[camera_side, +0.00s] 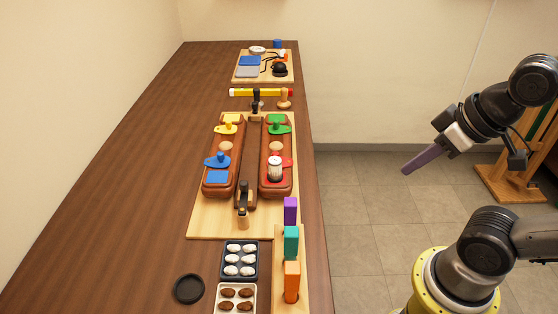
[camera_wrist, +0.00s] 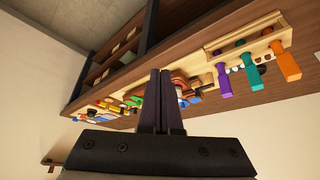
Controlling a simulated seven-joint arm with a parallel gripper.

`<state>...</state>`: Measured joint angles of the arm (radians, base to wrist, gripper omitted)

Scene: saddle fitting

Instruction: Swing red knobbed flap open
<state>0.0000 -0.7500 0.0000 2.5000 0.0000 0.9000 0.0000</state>
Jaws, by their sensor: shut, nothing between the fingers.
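The red flap (camera_side: 288,162) is on the right-hand brown wooden piece (camera_side: 278,136) in the side view. My gripper (camera_side: 406,170) is off to the right of the table, over the floor and well apart from the flap. In the wrist view its two fingers (camera_wrist: 167,75) lie together, shut and empty. The flap cannot be made out surely in that view.
Green (camera_side: 278,128), yellow (camera_side: 229,127) and blue (camera_side: 216,160) knobbed flaps sit nearby. A rack with purple (camera_side: 290,211), teal (camera_side: 291,243) and orange (camera_side: 291,282) upright pieces stands at the table's right edge. A dark egg tray (camera_side: 240,261) is beside it. The table's left is clear.

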